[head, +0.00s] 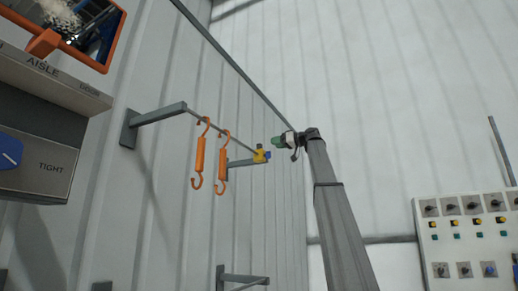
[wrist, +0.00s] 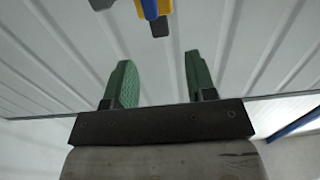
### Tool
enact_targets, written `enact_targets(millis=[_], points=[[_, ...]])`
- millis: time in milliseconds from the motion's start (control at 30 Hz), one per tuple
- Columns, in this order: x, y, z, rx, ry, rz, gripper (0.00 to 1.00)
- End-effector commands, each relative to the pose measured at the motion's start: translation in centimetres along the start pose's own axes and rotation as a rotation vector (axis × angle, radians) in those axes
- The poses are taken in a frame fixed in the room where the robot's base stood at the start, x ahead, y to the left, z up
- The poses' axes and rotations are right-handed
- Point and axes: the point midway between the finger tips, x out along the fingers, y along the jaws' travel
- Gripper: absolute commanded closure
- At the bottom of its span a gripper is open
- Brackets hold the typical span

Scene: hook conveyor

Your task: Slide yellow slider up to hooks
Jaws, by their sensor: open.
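The yellow slider (head: 260,155) sits on the thin rail near its right end, by a wall bracket, with a small blue part on its right side. Two orange hooks (head: 199,158) (head: 223,160) hang from the same rail to the left of the slider. My gripper (head: 277,142) is just right of the slider and apart from it. In the wrist view, my gripper (wrist: 158,78) has its two green fingers spread with nothing between them. The yellow slider (wrist: 175,6) shows there at the top edge, beyond the fingers and partly cut off by the frame.
A grey wall bracket (head: 158,115) holds the rail's left end. A long dark bar (head: 235,65) runs above the rail. Another bracket (head: 243,278) is lower down. A control panel (head: 466,240) stands at right. An orange-framed mirror or screen (head: 85,25) is top left.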

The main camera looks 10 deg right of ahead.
Motion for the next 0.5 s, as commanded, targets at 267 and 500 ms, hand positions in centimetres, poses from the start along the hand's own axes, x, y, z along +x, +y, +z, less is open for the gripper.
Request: enact_targets(millis=[267, 500], points=[[4.8, 0.0, 0.0, 0.001, 0.0, -0.002, 0.49], [8.4, 0.1, 0.0, 0.002, 0.0, -0.001, 0.49]])
